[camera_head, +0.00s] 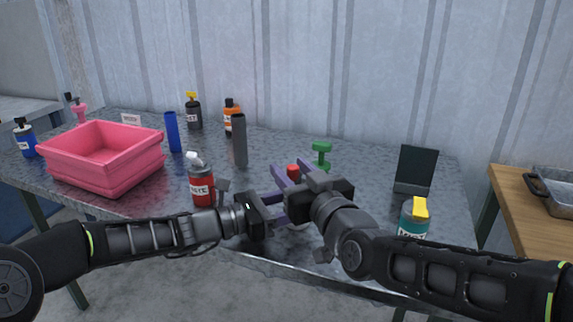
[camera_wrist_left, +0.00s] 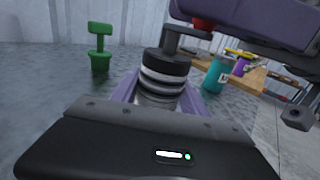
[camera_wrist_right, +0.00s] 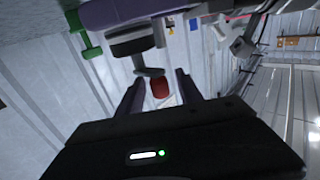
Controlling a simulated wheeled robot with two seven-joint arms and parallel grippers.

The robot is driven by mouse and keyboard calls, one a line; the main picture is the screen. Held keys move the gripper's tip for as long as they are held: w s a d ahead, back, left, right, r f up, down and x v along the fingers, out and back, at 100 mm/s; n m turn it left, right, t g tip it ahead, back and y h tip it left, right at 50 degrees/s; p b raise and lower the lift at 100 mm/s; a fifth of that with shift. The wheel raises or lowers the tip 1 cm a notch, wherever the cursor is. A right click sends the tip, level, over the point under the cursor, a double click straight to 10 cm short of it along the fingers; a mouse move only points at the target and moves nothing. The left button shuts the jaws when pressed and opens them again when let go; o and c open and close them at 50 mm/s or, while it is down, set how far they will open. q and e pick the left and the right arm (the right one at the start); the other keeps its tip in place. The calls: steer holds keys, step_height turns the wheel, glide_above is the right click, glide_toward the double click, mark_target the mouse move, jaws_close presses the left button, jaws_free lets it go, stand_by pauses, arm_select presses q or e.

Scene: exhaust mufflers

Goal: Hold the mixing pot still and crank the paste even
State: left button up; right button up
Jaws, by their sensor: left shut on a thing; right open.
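The mixing pot (camera_wrist_left: 160,80) is a small banded cylinder with a black lid, seen in the left wrist view. Its grey crank (camera_wrist_left: 184,36) ends in a red knob (camera_wrist_left: 203,23). My left gripper (camera_head: 290,207) is shut on the pot, a finger on each side. My right gripper (camera_head: 292,172) is open over the crank; in the right wrist view the red knob (camera_wrist_right: 160,88) shows between its spread fingers. I cannot tell if they touch it. In the head view the grippers hide most of the pot, but the red knob (camera_head: 293,169) shows.
A green stand (camera_head: 321,154) is behind the pot. A red paste bottle (camera_head: 201,187) and a pink bin (camera_head: 104,172) are left. A teal tin (camera_head: 411,222) and a dark upright panel (camera_head: 416,168) are right. Several bottles and tubes line the back left.

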steer(key=shift+x, duration=1.3)
steer(key=shift+c, duration=0.5)
jaws_close()
